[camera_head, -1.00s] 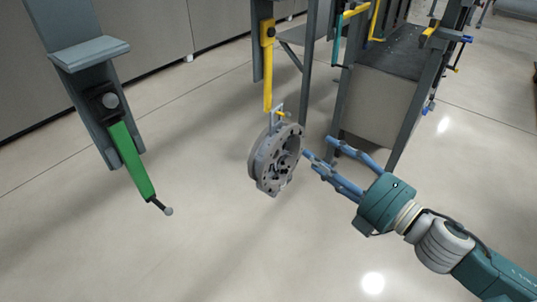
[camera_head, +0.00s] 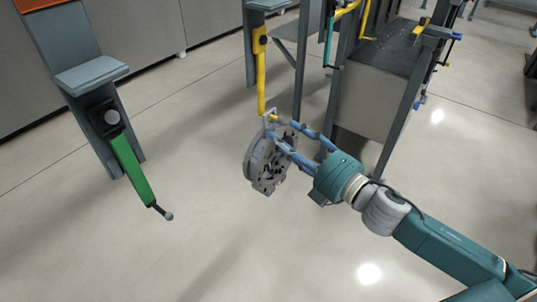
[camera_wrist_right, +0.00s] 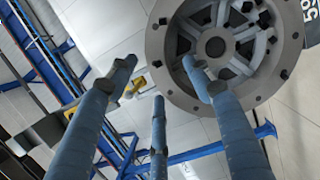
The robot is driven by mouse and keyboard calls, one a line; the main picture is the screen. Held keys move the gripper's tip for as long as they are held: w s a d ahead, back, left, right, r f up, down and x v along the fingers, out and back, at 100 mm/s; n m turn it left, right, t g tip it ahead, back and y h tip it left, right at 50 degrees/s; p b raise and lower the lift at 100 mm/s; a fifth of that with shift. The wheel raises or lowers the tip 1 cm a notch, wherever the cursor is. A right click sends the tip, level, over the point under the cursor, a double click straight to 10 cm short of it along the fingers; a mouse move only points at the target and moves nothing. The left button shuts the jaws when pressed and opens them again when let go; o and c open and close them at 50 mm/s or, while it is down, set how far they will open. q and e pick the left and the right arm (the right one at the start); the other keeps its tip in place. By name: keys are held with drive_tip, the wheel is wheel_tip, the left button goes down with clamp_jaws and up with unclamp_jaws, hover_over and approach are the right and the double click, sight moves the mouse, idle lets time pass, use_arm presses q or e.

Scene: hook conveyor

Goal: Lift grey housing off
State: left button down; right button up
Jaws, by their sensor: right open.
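The grey housing (camera_head: 258,165) is a round metal part with holes and ribs. It hangs upright below a yellow hook (camera_head: 261,82) in the head view. A small bracket (camera_head: 269,119) shows at its top. My right gripper (camera_head: 272,128) has its blue fingers spread open, reaching from the right to the housing's upper part and partly covering it. Contact is unclear. In the right wrist view the housing (camera_wrist_right: 215,47) fills the upper right, with one finger overlapping it and the others to its left. My left gripper is not in view.
A green hanging tool (camera_head: 133,170) on a grey post (camera_head: 92,75) stands to the left. A grey bin-like stand (camera_head: 375,95) with dark legs is behind and right of the housing. The floor in front and below is clear.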

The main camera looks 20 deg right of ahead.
drive_tip(key=shift+x, duration=0.85)
clamp_jaws()
drive_tip(key=shift+r, duration=0.15)
drive_tip(key=shift+r+p, duration=0.25)
drive_tip(key=shift+p, duration=0.15)
